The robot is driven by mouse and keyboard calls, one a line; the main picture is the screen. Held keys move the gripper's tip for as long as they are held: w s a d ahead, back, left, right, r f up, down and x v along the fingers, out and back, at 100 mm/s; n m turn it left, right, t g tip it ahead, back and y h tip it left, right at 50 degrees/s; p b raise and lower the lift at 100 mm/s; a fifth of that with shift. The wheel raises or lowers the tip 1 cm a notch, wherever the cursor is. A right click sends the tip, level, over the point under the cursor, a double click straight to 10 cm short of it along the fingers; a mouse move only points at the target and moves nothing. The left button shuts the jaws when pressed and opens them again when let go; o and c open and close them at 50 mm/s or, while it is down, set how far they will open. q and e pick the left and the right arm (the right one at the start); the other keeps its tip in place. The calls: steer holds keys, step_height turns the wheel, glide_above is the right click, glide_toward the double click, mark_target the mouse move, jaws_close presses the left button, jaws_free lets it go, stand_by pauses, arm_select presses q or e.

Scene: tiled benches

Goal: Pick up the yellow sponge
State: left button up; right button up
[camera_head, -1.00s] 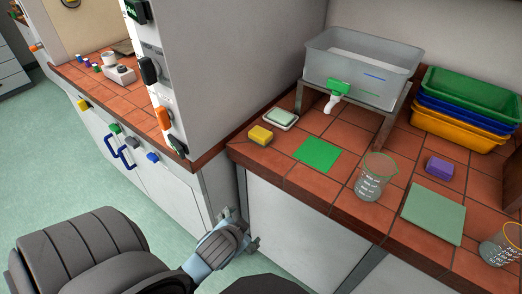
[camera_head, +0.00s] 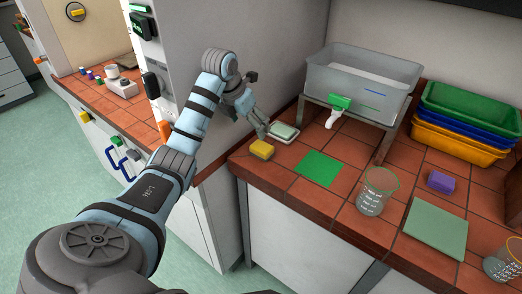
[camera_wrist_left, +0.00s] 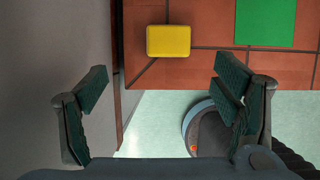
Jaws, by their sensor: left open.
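The yellow sponge (camera_head: 262,149) lies on the red tiled bench near its left front edge. It also shows in the left wrist view (camera_wrist_left: 168,40), top centre, lying flat on the tiles beyond my fingertips. My left gripper (camera_head: 256,104) is open and empty, above and a little behind-left of the sponge in the head view. In the left wrist view its two fingers (camera_wrist_left: 160,84) are spread wide, apart from the sponge. My right gripper is not in view.
A soap dish (camera_head: 283,132) is close behind the sponge, and a green square (camera_head: 320,168) lies to its right. Further right are a beaker (camera_head: 376,192), a purple sponge (camera_head: 441,182) and stacked trays (camera_head: 462,112). A grey wall (camera_wrist_left: 55,60) stands left of the gripper.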

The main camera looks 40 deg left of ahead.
mark_target(262, 146)
arm_select(q)
steer(key=x, duration=0.4)
steer(key=d+x, duration=0.1)
steer(key=x, duration=0.7)
steer(key=shift+w+d+f+b, duration=0.2)
steer(key=shift+w+b, duration=0.1)
steer(key=c, duration=1)
